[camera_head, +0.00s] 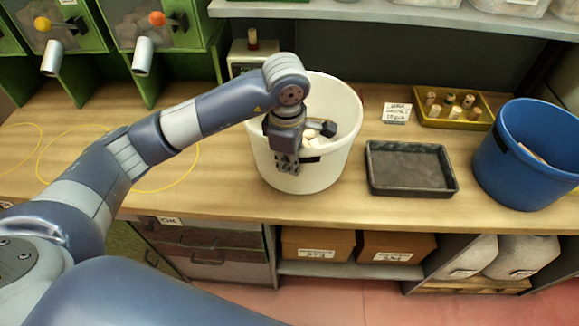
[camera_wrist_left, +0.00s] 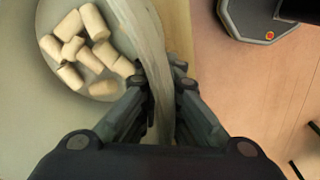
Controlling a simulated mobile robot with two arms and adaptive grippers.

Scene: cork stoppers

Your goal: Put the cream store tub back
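The cream tub (camera_head: 335,172) stands on the wooden bench, upright as far as I can tell, with pale cork stoppers (camera_head: 312,141) inside. The stoppers lie in the bottom of the tub in the left wrist view (camera_wrist_left: 75,45). My left gripper (camera_head: 287,160) is at the tub's front left rim, pointing down. In the left wrist view its fingers (camera_wrist_left: 163,88) are on either side of the tub wall (camera_wrist_left: 148,40) and look closed against it. The fingers partly hide the wall. My right gripper is not in view.
Right of the tub are a black tray (camera_head: 410,168), a yellow tray of corks (camera_head: 462,122), a label card (camera_head: 396,113) and a blue bucket (camera_head: 505,165). Yellow outlines (camera_head: 198,160) mark clear bench at left. Green dispensers (camera_head: 150,60) and a shelf (camera_head: 400,14) stand behind.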

